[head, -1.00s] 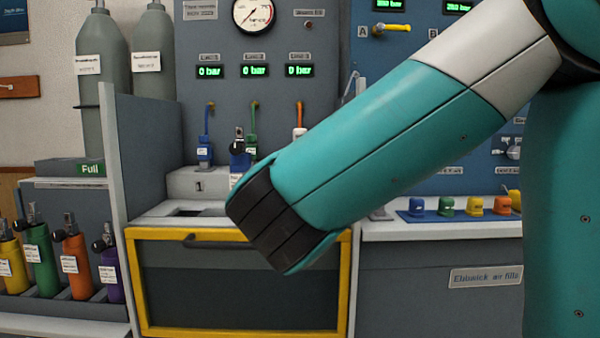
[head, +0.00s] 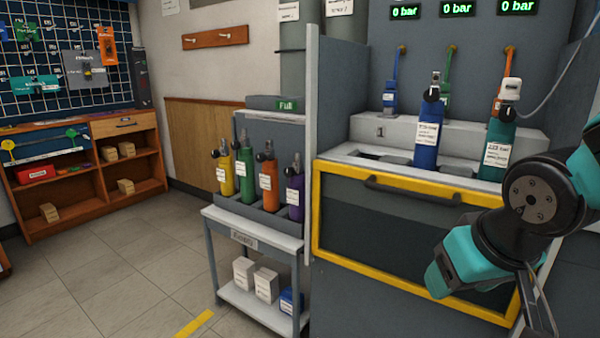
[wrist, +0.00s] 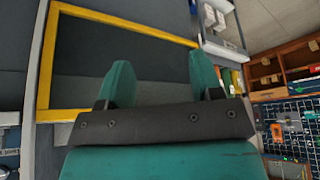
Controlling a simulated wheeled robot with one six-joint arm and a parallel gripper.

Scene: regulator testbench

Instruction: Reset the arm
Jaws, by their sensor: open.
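My arm (head: 530,205) shows at the right of the head view, bent, with its teal and black parts in front of the yellow-framed bench front (head: 405,285). In the wrist view my gripper (wrist: 162,85) has its two teal fingers apart, with nothing between them. The yellow frame and dark panel also show beyond the fingers in the wrist view (wrist: 45,70). How far the fingers are from the panel I cannot tell.
A blue cylinder (head: 428,130) and a green cylinder (head: 498,145) stand upright in the bench top. A small cart (head: 255,238) at the left holds several coloured cylinders. Orange shelves (head: 85,170) stand at the far left. The tiled floor (head: 120,270) between is clear.

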